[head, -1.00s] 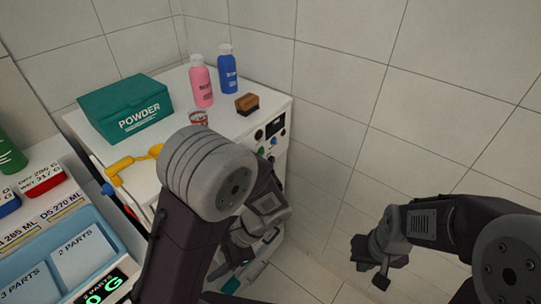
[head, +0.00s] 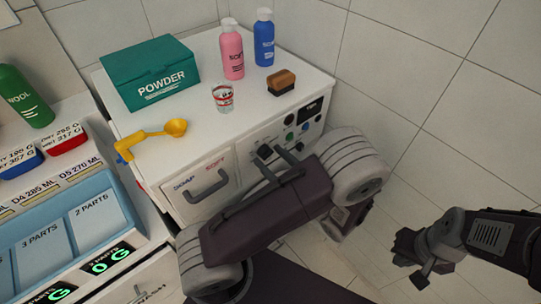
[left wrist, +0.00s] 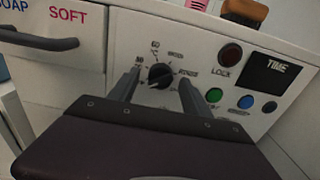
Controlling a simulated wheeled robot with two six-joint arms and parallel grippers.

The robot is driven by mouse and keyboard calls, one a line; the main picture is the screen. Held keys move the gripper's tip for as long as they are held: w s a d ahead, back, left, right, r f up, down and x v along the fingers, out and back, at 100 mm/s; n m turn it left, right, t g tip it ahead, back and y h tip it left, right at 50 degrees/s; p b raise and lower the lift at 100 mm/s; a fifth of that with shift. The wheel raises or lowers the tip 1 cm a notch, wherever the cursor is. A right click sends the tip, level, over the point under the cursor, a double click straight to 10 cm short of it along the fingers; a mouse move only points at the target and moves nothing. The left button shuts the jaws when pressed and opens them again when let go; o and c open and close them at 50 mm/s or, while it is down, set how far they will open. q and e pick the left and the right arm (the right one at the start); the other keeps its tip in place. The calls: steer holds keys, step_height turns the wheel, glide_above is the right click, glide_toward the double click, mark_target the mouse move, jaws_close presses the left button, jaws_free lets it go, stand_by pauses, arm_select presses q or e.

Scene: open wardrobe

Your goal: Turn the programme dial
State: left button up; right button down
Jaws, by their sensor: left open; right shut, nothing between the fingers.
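The programme dial (head: 264,151) is a dark round knob on the white machine's front panel. In the left wrist view the dial (left wrist: 160,75) stands between my two fingers, with printed marks around it and "60" above. A small light mark shows at its lower left. My left gripper (head: 269,154) is open, with one finger on each side of the dial; it also shows in the left wrist view (left wrist: 159,78). I cannot tell whether the fingers touch the knob. My right gripper (head: 410,264) is shut and empty, away from the machine at the right.
Powder box (head: 150,72), bottles, cup (head: 222,98), brush (head: 281,82) and yellow scoop (head: 150,137) stand on top.

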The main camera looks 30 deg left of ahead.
arm_select(q)
steer(key=shift+a, duration=0.3)
steer(key=shift+w, duration=0.15)
